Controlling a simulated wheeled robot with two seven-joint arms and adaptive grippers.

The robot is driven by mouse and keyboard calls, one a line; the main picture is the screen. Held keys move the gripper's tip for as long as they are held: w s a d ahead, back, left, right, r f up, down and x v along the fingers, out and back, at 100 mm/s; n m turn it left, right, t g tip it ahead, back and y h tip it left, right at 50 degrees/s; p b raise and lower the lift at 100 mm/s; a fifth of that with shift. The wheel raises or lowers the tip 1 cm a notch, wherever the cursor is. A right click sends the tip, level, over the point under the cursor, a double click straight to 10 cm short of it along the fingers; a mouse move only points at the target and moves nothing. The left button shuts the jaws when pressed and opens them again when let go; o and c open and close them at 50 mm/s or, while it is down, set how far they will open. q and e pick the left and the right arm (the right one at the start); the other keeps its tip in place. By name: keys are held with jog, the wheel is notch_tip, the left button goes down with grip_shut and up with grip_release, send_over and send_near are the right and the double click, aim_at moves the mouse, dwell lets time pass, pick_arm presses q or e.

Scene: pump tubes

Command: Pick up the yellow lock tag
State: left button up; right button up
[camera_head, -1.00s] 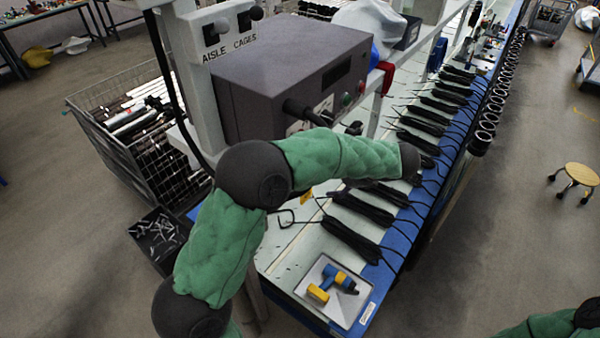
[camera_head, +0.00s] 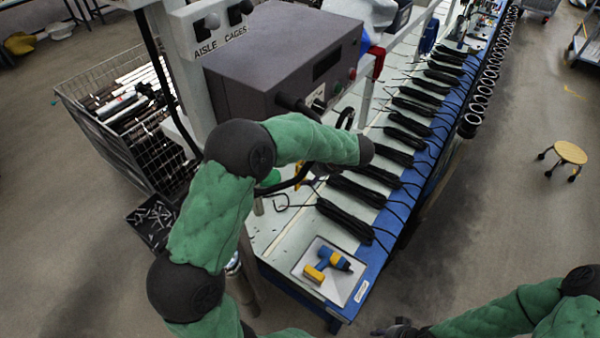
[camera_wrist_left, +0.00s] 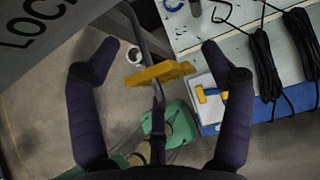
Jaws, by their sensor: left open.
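The yellow lock tag (camera_wrist_left: 158,73) shows in the left wrist view as a flat yellow piece beside a grey rod. It appears between the two dark fingers of my left gripper (camera_wrist_left: 165,52), which are spread wide with gaps on both sides. In the head view a small part of the yellow tag (camera_head: 304,174) shows below my green left forearm, by the dark left gripper (camera_head: 288,183); the arm and fingers hide much of this spot. My right gripper (camera_head: 398,328) is at the bottom edge of the head view, partly cut off.
A grey control box (camera_head: 283,62) stands behind my left arm. A white tray (camera_head: 311,272) with a yellow-blue power tool (camera_head: 327,264) lies at the bench's near end. Black tube bundles (camera_head: 345,219) line the bench. A wire cage (camera_head: 112,137) stands left; a stool (camera_head: 570,153) stands right.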

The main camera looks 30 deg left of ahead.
pick_arm(q)
jog(key=shift+a+f, duration=0.35)
jog(key=shift+f, duration=0.05)
jog(key=c, duration=1.4)
jog(key=shift+r, duration=0.15)
jog(key=shift+w+r+b, duration=0.1)
jog(key=shift+r+b, duration=0.25)
jog(key=shift+r, duration=0.15)
jog(key=d+b, duration=0.1)
jog(key=d, duration=0.4)
jog(key=s+d+b, duration=0.1)
jog(key=d, duration=0.5)
jog(key=d+b, duration=0.1)
jog(key=d, duration=0.4)
jog(key=shift+s+d+b, duration=0.2)
jog(key=shift+b, duration=0.15)
jog(key=shift+s+d+r, duration=0.1)
jog(key=shift+d+r, duration=0.05)
jog(key=shift+d, duration=0.7)
